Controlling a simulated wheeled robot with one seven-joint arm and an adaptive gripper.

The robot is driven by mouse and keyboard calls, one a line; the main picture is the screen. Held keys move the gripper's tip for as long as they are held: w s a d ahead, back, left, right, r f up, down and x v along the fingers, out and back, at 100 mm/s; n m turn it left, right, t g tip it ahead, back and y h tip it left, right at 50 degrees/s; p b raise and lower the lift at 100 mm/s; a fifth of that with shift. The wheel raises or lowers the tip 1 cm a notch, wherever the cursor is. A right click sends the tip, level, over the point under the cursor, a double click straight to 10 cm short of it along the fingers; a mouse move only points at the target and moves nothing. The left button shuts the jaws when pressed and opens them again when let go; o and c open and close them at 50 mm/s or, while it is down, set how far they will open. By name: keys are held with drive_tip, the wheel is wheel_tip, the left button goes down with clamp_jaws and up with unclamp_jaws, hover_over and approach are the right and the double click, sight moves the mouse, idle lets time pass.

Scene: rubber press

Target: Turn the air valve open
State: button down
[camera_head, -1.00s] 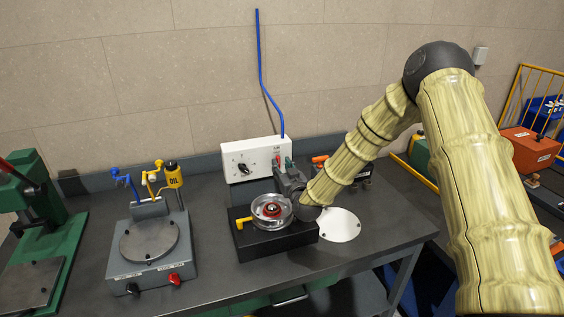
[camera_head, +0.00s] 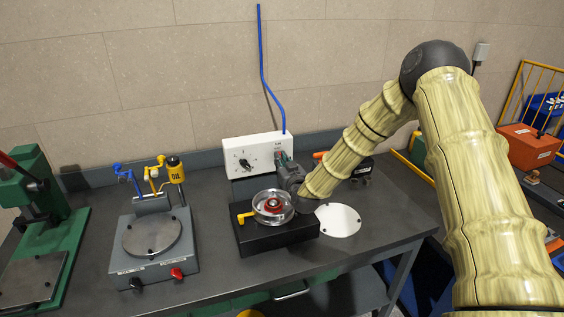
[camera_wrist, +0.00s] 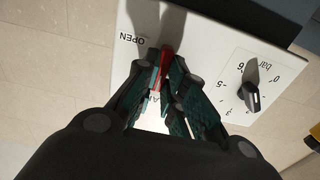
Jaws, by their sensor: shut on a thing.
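The white air panel (camera_head: 240,153) stands at the back of the bench, with a blue hose (camera_head: 263,75) rising behind it. In the wrist view, the panel (camera_wrist: 205,28) carries the red valve lever (camera_wrist: 166,62). The word OPEN is printed beside the lever, and AIR shows partly between my fingers. My gripper (camera_wrist: 168,82) has its green-padded fingers closed around the red lever, near the fingertips. In the head view, my gripper (camera_head: 281,160) reaches the right end of the panel and hides most of the lever.
A black pressure knob (camera_wrist: 251,92) with a bar scale sits beside the lever. Below my gripper stand a black block (camera_head: 275,237) with a clear dish (camera_head: 258,209) and a yellow handle (camera_head: 245,216). A grey plate press (camera_head: 125,260) with an oil bottle is left.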

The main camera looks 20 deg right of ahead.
drive_tip(key=shift+d+f+m+b, duration=0.1)
drive_tip(key=shift+f+m+b, duration=0.05)
drive_tip(key=shift+m+b, duration=3.25)
drive_tip(key=shift+d+f+m+b, duration=0.1)
drive_tip(key=shift+m+b, duration=2.45)
drive_tip(key=shift+b, duration=1.7)
drive_tip(key=shift+d+f+m+b, duration=0.1)
drive_tip(key=shift+f+m+b, duration=0.05)
drive_tip(key=shift+m+b, duration=3.25)
drive_tip(key=shift+n+b, duration=0.25)
drive_tip(key=shift+b, duration=0.3)
drive_tip(key=c, duration=1.5)
unclamp_jaws()
drive_tip(key=shift+a, duration=0.1)
drive_tip(key=shift+r, duration=0.1)
drive_tip(key=shift+s, duration=0.15)
drive_tip(key=s, duration=1.1)
drive_tip(key=shift+s+d, duration=0.3)
drive_tip(key=shift+s, duration=0.05)
